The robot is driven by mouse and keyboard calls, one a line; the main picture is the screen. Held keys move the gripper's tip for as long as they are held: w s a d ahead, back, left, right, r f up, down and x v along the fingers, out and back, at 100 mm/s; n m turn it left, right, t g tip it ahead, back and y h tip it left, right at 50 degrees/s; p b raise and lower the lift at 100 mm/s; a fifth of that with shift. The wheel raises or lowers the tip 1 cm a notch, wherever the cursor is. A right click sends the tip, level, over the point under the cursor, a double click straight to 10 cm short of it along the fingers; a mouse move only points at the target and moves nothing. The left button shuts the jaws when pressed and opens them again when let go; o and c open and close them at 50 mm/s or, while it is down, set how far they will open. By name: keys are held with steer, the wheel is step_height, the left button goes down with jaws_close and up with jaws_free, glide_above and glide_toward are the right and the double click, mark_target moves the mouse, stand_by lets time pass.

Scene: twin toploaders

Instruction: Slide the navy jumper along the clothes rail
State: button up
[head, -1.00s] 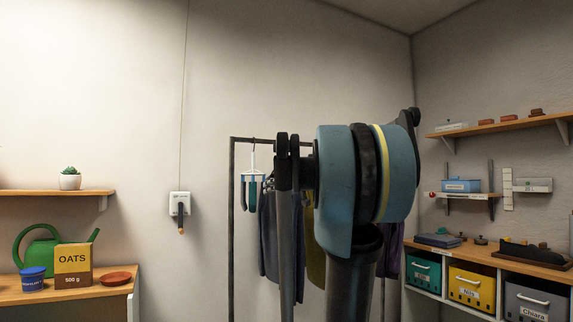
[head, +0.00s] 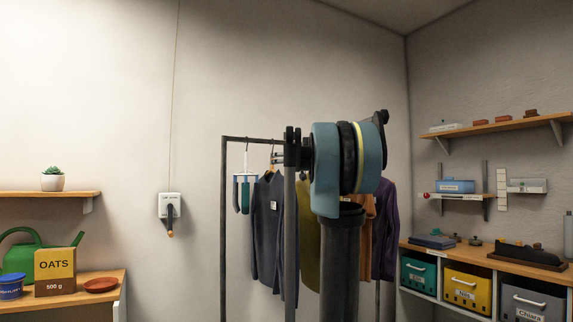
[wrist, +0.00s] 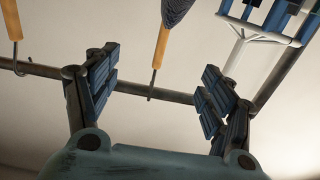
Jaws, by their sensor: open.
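The navy jumper (head: 266,235) hangs on a wooden hanger from the dark clothes rail (head: 235,138). In the wrist view, which looks upside down, a corner of the navy cloth (wrist: 178,10) and its wooden hanger (wrist: 161,45) show at the top. My gripper (wrist: 160,98) is open. The hanger's hook (wrist: 152,86) appears between its two blue padded fingers, apart from both; I cannot tell the depth. In the head view my arm hides part of the rail, and only a bit of my gripper (head: 279,157) shows near the top of the jumper.
A white peg hanger with small items (head: 246,182) hangs left of the jumper. Olive (head: 306,240), orange (head: 367,235) and purple (head: 387,235) garments hang to the right, partly behind my arm. Another wooden hanger (wrist: 12,20) shows at the wrist view's left. Shelves (head: 480,132) stand right.

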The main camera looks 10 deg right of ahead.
steer(key=shift+x, duration=6.3)
jaws_close()
